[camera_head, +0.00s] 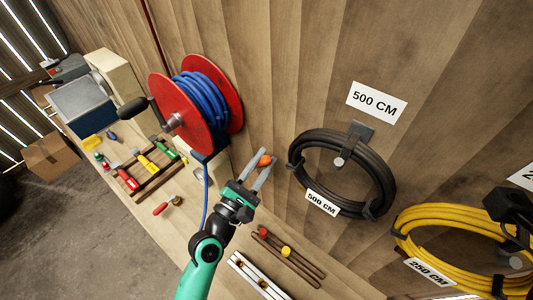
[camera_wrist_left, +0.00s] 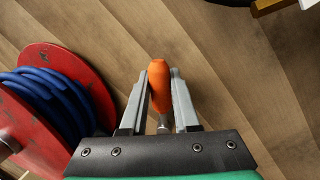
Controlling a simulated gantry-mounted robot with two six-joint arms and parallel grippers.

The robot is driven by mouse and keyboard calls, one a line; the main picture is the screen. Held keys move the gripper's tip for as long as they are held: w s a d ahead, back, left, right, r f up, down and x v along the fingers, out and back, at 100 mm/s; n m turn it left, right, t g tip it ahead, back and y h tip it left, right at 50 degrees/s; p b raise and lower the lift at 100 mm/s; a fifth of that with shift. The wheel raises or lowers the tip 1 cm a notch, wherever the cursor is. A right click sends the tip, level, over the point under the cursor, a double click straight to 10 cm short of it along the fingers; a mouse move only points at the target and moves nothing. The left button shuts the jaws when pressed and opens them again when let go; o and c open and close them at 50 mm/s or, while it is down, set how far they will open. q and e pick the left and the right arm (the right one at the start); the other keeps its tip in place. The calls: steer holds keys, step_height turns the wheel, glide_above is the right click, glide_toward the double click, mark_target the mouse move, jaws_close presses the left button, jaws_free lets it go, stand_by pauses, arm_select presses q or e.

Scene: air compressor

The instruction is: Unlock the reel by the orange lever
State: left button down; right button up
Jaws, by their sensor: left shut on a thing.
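The orange lever (camera_head: 264,161) stands beside the reel, close to the wooden wall. My left gripper (camera_head: 262,157) is shut on its orange handle. In the left wrist view the orange lever (camera_wrist_left: 160,85) sits between the two grey fingers of my left gripper (camera_wrist_left: 160,90), with a metal shaft below the handle. The reel (camera_head: 187,125) has red side discs, a blue hose wound on it and a black crank handle at its left. Part of the reel also shows at the left of the wrist view (camera_wrist_left: 62,62). My right gripper is not clearly in view.
A coiled black hose (camera_head: 378,170) and a yellow hose (camera_head: 398,222) hang on the wall at right. Tools lie in a wooden rack (camera_head: 125,190) on the workbench. Bars with red and yellow knobs (camera_head: 305,264) lie near my left arm.

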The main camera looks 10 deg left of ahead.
arm_select(q)
steer(key=shift+w+a+r+n+p, duration=0.15)
steer(key=shift+a+r+n+p, duration=0.1)
steer(key=shift+n+p, duration=0.35)
steer(key=shift+w+a+r+n+p, duration=0.15)
steer(key=shift+a+n+p, duration=0.1)
steer(key=shift+n+p, duration=0.3)
steer(key=c, duration=0.7)
jaws_free()
steer(key=shift+o, duration=0.2)
steer(key=shift+s, duration=0.1)
steer(key=shift+s+a+f, duration=0.15)
steer(key=shift+s+a, duration=0.05)
steer(key=shift+s, duration=0.15)
steer(key=v, duration=1)
steer(key=shift+s, duration=0.4)
